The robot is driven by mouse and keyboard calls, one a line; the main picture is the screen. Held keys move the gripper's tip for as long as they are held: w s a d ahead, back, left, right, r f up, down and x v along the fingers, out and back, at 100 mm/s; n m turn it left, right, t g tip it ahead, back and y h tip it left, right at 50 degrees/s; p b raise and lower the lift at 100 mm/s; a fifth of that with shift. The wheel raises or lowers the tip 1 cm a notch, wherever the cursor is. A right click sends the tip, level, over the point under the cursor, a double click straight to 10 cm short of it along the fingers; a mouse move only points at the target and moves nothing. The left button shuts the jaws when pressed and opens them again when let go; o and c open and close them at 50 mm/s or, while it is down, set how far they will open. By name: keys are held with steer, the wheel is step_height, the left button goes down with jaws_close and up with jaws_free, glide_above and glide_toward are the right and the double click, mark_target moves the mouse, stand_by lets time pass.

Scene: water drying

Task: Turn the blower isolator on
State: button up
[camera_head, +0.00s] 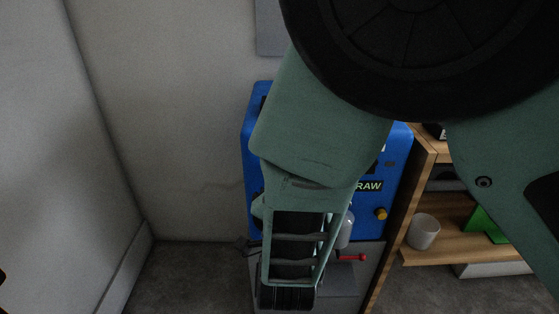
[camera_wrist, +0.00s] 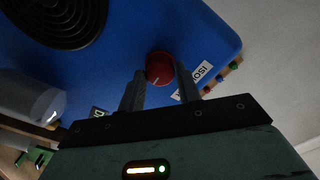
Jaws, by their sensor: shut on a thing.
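A blue machine (camera_head: 399,178) stands against the wall in the head view, largely hidden by my arm. In the wrist view its blue face (camera_wrist: 115,65) carries a round red knob (camera_wrist: 160,66) with a light pointer mark. A white label reading "ISO" (camera_wrist: 194,80), its rest hidden, sits beside the knob. My gripper (camera_wrist: 160,80) has one finger on each side of the red knob and is shut on it. In the head view my arm hides the knob and the fingertips.
A dark round grille (camera_wrist: 58,18) is on the machine's face. Small coloured buttons (camera_wrist: 220,78) line its edge. A clear container (camera_wrist: 30,97) is at the left. In the head view, a wooden shelf (camera_head: 460,243) with a white cup (camera_head: 423,231) stands right of the machine.

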stand_by(0.3)
steer(key=o, duration=1)
steer(key=shift+c, duration=0.2)
